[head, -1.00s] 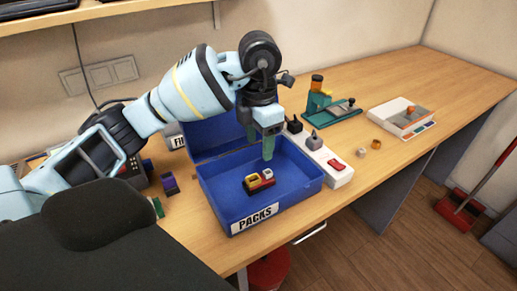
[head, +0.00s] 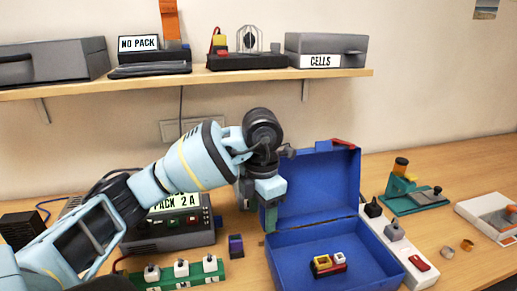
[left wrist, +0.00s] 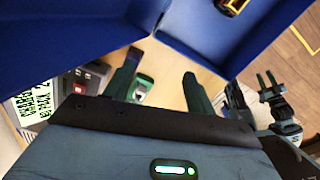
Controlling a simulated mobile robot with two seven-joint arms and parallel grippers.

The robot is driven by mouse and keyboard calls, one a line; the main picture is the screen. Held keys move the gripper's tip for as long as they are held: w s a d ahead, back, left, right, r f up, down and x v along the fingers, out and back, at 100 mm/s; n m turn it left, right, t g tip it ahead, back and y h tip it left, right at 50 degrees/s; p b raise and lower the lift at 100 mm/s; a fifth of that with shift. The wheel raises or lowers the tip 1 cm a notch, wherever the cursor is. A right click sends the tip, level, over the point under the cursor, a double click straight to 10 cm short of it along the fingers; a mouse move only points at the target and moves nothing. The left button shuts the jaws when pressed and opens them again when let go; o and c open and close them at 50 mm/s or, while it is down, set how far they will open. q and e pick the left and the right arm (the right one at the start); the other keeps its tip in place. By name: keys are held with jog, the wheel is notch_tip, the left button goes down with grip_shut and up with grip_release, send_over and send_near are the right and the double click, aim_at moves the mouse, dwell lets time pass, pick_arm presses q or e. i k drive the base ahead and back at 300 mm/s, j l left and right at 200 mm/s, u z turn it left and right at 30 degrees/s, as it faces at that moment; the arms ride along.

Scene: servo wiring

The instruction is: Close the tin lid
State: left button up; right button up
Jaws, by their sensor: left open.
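The blue tin (head: 380,270) stands on the bench with its lid (head: 318,185) raised steeply at the back. A small yellow, red and white pack (head: 329,263) lies inside. My left gripper (head: 258,208) is open and empty, pointing down at the left side of the tin, by the lid's lower left edge. I cannot tell whether a finger touches the tin.
A power supply (head: 175,228) and a green board with white switches (head: 182,270) are left of the tin. A small purple block (head: 236,246) lies near my gripper. A white strip with a red switch (head: 417,264) stands close to the tin's right. A shelf (head: 200,82) runs above.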

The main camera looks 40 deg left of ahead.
aim_at(323, 181)
jog(key=u, duration=0.8)
jog(key=k, duration=0.2)
